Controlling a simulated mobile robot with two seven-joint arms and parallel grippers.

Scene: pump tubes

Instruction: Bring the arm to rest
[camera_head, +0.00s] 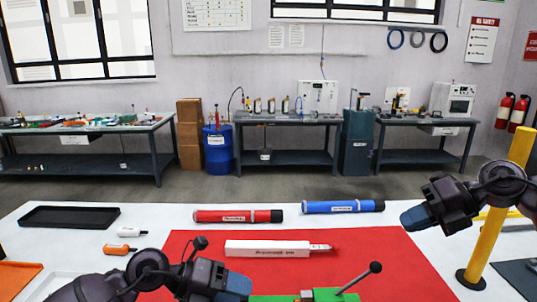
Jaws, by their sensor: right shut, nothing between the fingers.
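My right gripper (414,217) is raised at the right side, above the white table and right of the red mat. It is shut and empty, and its blue-grey fingertips point left. My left gripper (238,286) is low at the front, over the left part of the red mat. Its fingers point right, and I cannot see whether they are open. A red tube (235,216) with a black end and a blue tube (340,207) lie at the back of the table, apart from both grippers.
A white labelled block (268,248) lies on the red mat (395,262). A green fixture (335,295) with a black-knobbed lever stands in front. A yellow post (490,220) rises by my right arm. A black tray (70,216) and small bottles (120,249) are at left.

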